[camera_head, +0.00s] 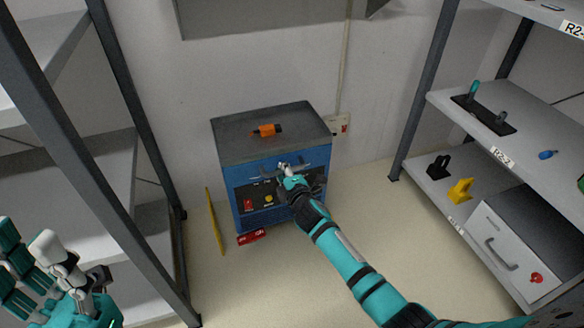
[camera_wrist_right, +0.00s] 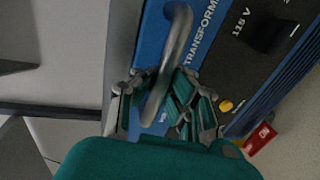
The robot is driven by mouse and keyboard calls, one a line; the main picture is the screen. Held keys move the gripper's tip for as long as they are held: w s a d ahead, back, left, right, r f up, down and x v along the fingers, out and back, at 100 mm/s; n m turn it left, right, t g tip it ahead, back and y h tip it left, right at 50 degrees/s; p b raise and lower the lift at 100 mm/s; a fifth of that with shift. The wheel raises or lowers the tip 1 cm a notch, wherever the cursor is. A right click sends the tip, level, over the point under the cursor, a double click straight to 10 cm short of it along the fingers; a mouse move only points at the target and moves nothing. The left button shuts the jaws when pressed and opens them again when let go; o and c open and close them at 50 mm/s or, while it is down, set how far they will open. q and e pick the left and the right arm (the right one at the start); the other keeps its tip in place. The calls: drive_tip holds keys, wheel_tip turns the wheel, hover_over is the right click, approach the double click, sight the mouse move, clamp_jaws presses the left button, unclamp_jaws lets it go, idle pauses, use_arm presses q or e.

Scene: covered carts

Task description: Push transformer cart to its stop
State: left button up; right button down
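The transformer cart (camera_head: 228,165) is a blue box with a grey top, standing near the wall in the head view. Its dark front panel bears red and yellow controls. In the right wrist view its blue front (camera_wrist_right: 212,22) shows "TRANSFORM" lettering and a curved grey handle (camera_wrist_right: 178,42). My right gripper (camera_head: 287,172) is at the cart's front, and in the wrist view its fingers (camera_wrist_right: 163,85) close around the handle from both sides. My left gripper (camera_head: 75,262) is at the lower left, fingers spread and empty, away from the cart.
An orange tool (camera_head: 267,130) lies on the cart's top. A yellow bar (camera_head: 215,222) and a red tag (camera_head: 251,237) are low beside the cart. Shelving racks stand left (camera_head: 138,115) and right (camera_head: 418,92). Floor right of the cart (camera_head: 365,210) is clear.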

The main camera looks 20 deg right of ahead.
drive_tip(key=a, duration=0.2)
drive_tip(key=a+b, duration=0.1)
drive_tip(key=a, duration=0.4)
drive_tip(key=shift+s+f, duration=0.3)
drive_tip(key=shift+s, duration=0.05)
drive_tip(key=c, duration=2)
unclamp_jaws()
drive_tip(key=o, duration=0.4)
drive_tip(key=shift+s+r, duration=0.1)
drive_tip(key=shift+r, duration=0.1)
drive_tip(key=o, duration=0.3)
drive_tip(key=shift+r, duration=0.1)
